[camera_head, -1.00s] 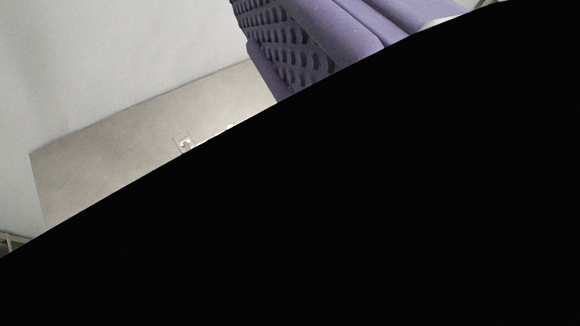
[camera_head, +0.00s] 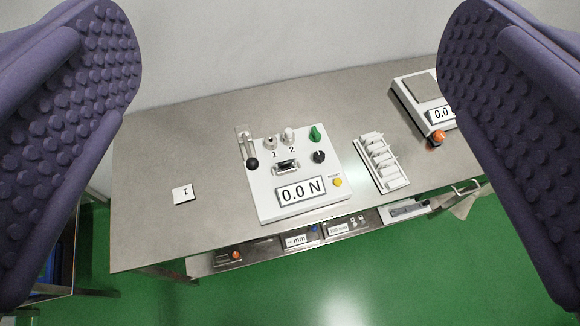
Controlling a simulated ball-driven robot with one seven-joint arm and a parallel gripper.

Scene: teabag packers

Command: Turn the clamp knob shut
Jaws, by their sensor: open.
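A white test box (camera_head: 268,211) stands on a grey metal table, with a display reading 0.0 N. A green knob (camera_head: 315,133) is at its back right and a black knob (camera_head: 319,157) just in front of it. Two silvery posts marked 1 (camera_head: 270,143) and 2 (camera_head: 288,136) stand left of the green knob. I cannot tell which of these is the clamp knob, or whether it is shut. My gripper (camera_head: 290,50) is open and empty, its purple studded fingers wide apart at the picture's sides. It appears well above the box, touching nothing.
A lever with a black ball (camera_head: 252,164) is at the box's left. A white rack (camera_head: 383,163) and a scale (camera_head: 418,103) stand to the right on the table (camera_head: 145,225). A card marked 1 (camera_head: 183,194) lies left. A wall is behind.

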